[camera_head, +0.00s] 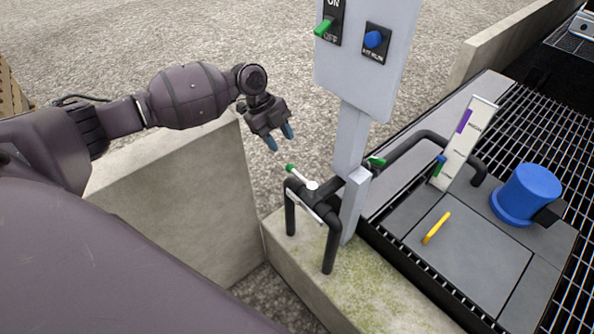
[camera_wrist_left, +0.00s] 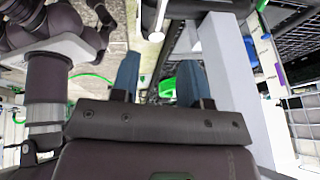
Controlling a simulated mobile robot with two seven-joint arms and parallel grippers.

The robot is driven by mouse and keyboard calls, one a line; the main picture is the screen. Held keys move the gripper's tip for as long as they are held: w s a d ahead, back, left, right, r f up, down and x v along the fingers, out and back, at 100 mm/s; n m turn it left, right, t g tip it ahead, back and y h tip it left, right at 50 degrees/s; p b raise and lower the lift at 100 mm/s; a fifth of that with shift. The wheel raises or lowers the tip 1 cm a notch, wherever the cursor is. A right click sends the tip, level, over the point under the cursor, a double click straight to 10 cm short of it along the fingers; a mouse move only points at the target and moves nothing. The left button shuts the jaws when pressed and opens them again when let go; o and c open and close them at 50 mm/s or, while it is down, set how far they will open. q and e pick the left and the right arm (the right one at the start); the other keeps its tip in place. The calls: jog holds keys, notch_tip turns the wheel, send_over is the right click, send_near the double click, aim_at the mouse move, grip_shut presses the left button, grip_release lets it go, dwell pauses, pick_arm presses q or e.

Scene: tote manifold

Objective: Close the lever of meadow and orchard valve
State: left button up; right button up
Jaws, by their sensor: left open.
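A black pipe manifold (camera_head: 331,217) stands on a concrete ledge in the head view. A valve lever with a green tip (camera_head: 297,172) points up and left from its near end. A second green handle (camera_head: 376,162) shows just right of the grey post. I cannot read which valve is meadow or orchard. My left gripper (camera_head: 279,138) is open and empty, above and slightly left of the near lever, apart from it. In the left wrist view its blue fingers (camera_wrist_left: 158,68) are spread, with a green part (camera_wrist_left: 167,87) visible beyond them. My right gripper is not seen.
A grey control box (camera_head: 366,45) with a green switch (camera_head: 325,27) and blue knob (camera_head: 374,40) stands on a post (camera_head: 351,140) right of the gripper. A concrete wall (camera_head: 180,200) lies below the left arm. A blue cylinder (camera_head: 527,193) and yellow handle (camera_head: 436,228) are at right.

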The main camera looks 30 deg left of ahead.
aim_at(299, 175)
pick_arm(q)
jog(key=b+x, duration=0.1)
jog(key=x, duration=1)
jog(key=shift+d+f, duration=0.15)
jog(key=shift+f, duration=0.15)
grip_shut()
